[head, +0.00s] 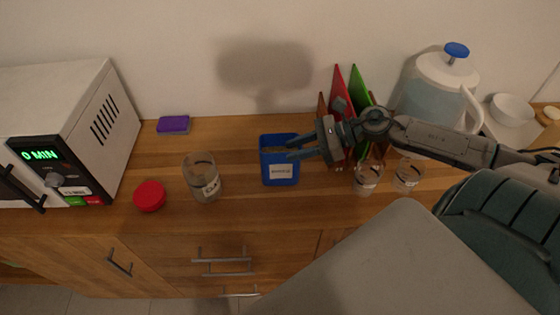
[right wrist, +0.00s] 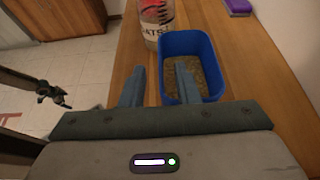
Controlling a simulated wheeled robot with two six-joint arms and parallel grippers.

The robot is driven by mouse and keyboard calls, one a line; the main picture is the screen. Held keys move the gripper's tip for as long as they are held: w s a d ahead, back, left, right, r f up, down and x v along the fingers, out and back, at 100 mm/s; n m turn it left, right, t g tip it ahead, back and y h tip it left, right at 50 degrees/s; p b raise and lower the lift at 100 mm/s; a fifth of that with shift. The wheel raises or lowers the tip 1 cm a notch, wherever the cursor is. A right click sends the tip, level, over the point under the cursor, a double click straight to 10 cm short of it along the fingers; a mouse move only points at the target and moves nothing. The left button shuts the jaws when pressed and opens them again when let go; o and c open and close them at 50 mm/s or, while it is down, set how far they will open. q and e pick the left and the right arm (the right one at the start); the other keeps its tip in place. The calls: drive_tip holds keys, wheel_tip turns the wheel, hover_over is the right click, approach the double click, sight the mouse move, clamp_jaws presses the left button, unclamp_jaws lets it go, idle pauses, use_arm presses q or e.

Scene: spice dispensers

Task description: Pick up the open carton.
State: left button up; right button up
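The open carton (head: 280,174) is a blue, open-topped box with a white label on its front, standing upright on the wooden counter. In the right wrist view the carton (right wrist: 216,77) holds brown, grainy contents. My right gripper (head: 291,149) reaches in from the right at the carton's top. Its fingers are apart. In the right wrist view one finger shows left of the carton and the other overlaps its opening, with the carton's left wall between them. I cannot tell whether either finger touches it.
A glass jar (head: 202,180) and a red lid (head: 150,196) are left of the carton. Cutting boards (head: 338,100), two glasses (head: 367,179) and a water pitcher (head: 433,85) stand to the right.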

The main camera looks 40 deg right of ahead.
sight(281, 154)
drive_tip(key=shift+w+a+f, duration=0.1)
drive_tip(key=shift+w+a, duration=0.2)
drive_tip(key=shift+a, duration=0.25)
drive_tip(key=shift+p+x, duration=0.5)
drive_tip(key=shift+x, duration=1.05)
drive_tip(key=shift+f, duration=0.1)
clamp_jaws()
